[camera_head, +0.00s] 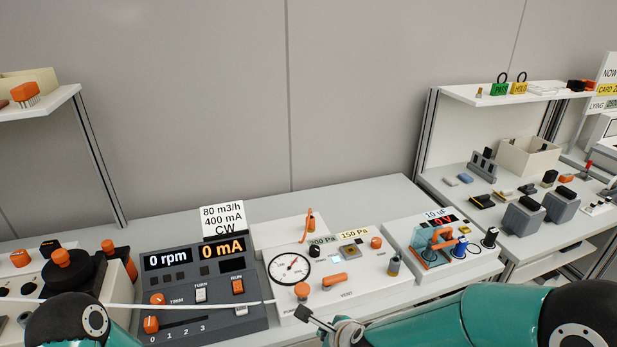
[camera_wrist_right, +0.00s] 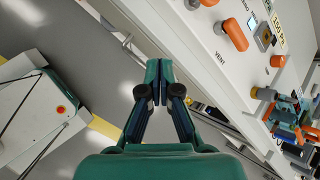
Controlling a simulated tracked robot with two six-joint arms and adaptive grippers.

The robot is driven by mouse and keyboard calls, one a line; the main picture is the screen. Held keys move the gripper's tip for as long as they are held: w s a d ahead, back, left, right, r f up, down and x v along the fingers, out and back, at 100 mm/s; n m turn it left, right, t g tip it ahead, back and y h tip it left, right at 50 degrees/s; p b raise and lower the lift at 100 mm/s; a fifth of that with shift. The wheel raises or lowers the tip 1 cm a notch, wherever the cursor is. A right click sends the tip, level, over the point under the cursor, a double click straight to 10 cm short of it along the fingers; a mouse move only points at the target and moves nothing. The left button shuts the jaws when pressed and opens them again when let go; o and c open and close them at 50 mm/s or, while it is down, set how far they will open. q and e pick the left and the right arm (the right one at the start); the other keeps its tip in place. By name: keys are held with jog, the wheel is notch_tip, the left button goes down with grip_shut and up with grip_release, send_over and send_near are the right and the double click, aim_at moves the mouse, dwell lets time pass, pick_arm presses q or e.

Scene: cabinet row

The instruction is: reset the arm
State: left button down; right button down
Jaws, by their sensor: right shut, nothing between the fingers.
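My right arm (camera_head: 450,318) comes in teal from the lower right of the head view. The tip of my right gripper (camera_head: 304,314) shows small and dark at its left end, by the front edge of the gauge panel. In the right wrist view, my right gripper (camera_wrist_right: 158,78) is shut, its fingers together and empty. It appears to be beside the panel front, over the floor.
The white gauge panel (camera_head: 366,279) has orange knobs and levers. Left of it stands a dark display panel (camera_head: 187,282); right of it, a capacitor unit (camera_head: 437,250). A shelf (camera_head: 515,97) hangs farther right. Floor (camera_wrist_right: 95,75) lies open left of the gripper in the wrist view.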

jog(key=s+d+f+n+g+h, duration=0.1)
jog(key=s+d+f+g, duration=0.1)
jog(key=s+d+f, duration=0.45)
jog(key=s+d+f+n+g, duration=0.1)
jog(key=s+d+f+g, duration=0.15)
jog(key=f, duration=0.65)
jog(key=s+f+n+g+y, duration=0.1)
jog(key=s+f+n, duration=0.4)
jog(key=s+n, duration=0.7)
jog(key=n+g, duration=0.1)
jog(key=n, duration=0.5)
jog(key=shift+a+y, duration=0.3)
